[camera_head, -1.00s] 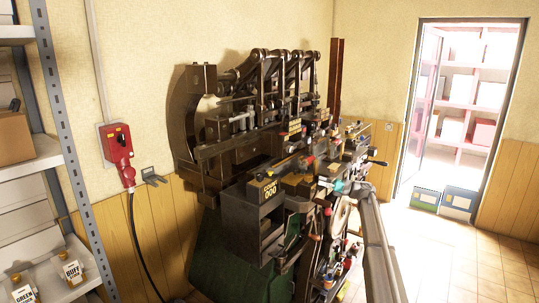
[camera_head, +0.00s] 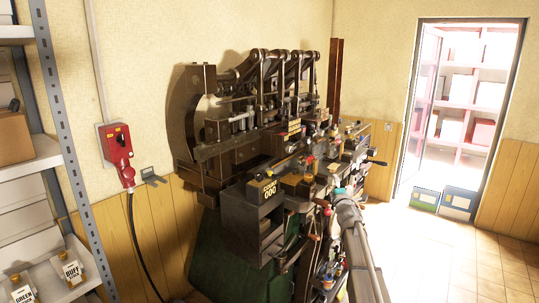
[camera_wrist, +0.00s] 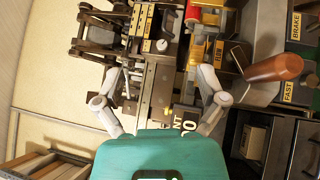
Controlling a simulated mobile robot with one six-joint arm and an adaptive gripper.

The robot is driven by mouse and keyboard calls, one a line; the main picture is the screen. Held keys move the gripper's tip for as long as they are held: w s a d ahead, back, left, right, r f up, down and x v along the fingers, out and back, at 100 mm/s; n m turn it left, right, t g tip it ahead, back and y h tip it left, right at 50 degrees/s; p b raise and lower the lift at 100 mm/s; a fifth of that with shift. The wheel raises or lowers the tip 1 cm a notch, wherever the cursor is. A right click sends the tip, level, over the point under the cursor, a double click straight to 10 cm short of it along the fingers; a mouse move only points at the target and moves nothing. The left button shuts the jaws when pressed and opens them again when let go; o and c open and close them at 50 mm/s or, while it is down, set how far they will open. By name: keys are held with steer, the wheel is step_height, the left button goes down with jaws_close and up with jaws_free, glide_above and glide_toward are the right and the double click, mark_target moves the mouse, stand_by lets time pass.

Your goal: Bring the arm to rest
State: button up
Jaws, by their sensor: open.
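My arm (camera_head: 357,235) reaches up from the bottom of the head view to the right front of the dark cam press (camera_head: 240,150). The teal part of my gripper shows small there, and its fingers cannot be made out. In the wrist view my gripper (camera_wrist: 158,76) has its two grey fingers spread wide with nothing held between them. The press's metal bar and levers show beyond the fingers. How far they are from the fingertips I cannot tell.
A brown handle (camera_wrist: 275,68) is right of the fingers, near plates marked FAST and BRAKE. The counter box (camera_head: 265,188) reads 000. A red switch box (camera_head: 117,145) hangs on the wall. Shelving (camera_head: 68,140) stands left.

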steer(key=s+f+m+g+h, duration=0.3)
steer(key=s+f+m+g, duration=0.2)
steer(key=s+f+m, duration=0.3)
steer(key=s+f+m+g+h, duration=0.2)
steer(key=s+f+m+g, duration=0.4)
steer(key=s, duration=0.5)
steer(key=s+a+f+m+g+y, duration=0.1)
steer(key=s+a+f+m+g, duration=0.1)
steer(key=s, duration=0.6)
steer(key=s+a+f+m+g+y, duration=0.1)
steer(key=s+a+f+m+g, duration=0.1)
steer(key=s, duration=0.7)
steer(key=s+a+f+m+g+y, duration=0.1)
steer(key=s+a+f+g, duration=0.3)
steer(key=s, duration=0.5)
steer(key=shift+s+a+m+g+y, duration=0.2)
steer(key=shift+a+m+g+y, duration=0.15)
steer(key=shift+g, duration=0.25)
